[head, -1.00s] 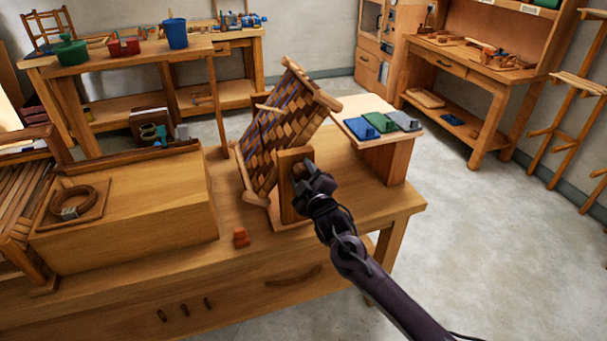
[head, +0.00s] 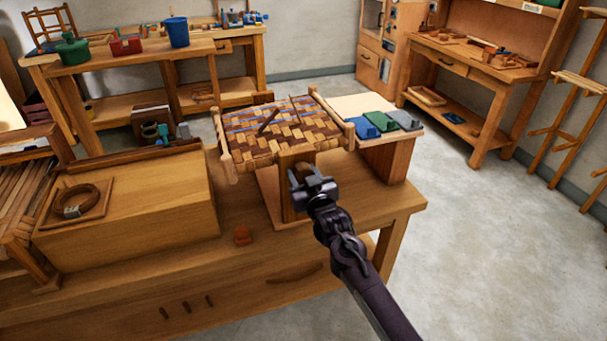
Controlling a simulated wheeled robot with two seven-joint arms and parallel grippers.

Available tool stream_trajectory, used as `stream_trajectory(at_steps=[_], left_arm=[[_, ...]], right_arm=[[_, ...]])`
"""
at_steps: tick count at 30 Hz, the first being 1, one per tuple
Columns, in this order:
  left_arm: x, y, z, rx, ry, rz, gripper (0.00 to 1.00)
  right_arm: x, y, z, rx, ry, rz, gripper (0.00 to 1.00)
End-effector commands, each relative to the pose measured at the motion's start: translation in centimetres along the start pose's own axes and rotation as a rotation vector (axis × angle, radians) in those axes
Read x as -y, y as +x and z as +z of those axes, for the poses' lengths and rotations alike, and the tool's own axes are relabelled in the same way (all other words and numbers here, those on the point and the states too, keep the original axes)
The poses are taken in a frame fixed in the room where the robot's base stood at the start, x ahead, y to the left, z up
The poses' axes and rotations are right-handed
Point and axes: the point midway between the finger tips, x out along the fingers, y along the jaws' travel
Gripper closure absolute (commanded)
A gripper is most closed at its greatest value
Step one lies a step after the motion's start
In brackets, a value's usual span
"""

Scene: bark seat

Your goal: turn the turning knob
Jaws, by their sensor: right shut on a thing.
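The woven bark seat (head: 282,130) is on a wooden stand (head: 287,208) on the workbench. Its woven face lies nearly flat, tipped a little toward me, with a thin wooden stick (head: 268,121) on it. My right gripper (head: 303,180) is at the front of the stand's post, just below the seat's near edge. It is shut on the turning knob, which its fingers and body hide. My left gripper is not in view.
A wooden box with a coil (head: 78,203) stands on the bench at left. Blue, green and grey pieces (head: 381,121) sit on a raised board at right. The bench's right front is clear.

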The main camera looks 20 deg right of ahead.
Motion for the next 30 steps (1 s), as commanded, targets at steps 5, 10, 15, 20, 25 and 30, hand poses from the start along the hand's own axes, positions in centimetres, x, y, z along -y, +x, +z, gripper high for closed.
stream_trajectory(at_steps=[5, 10, 15, 20, 25, 30], left_arm=[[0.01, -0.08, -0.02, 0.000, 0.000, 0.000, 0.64], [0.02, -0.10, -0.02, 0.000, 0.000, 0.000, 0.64], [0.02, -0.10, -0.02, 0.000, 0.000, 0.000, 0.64], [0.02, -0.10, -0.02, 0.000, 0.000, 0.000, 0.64], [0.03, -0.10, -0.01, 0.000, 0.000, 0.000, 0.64], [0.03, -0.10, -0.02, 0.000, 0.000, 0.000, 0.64]], right_arm=[[0.06, -0.02, 0.10, 0.002, 0.062, 0.000, 0.78], [0.09, -0.02, 0.11, 0.002, 0.087, -0.001, 0.78], [0.10, -0.02, 0.11, 0.002, 0.095, -0.001, 0.78], [0.10, -0.02, 0.10, 0.002, 0.095, -0.001, 0.78], [0.10, -0.02, 0.09, 0.002, 0.094, -0.001, 0.44], [0.08, -0.01, 0.05, 0.001, 0.093, 0.000, 0.33]])
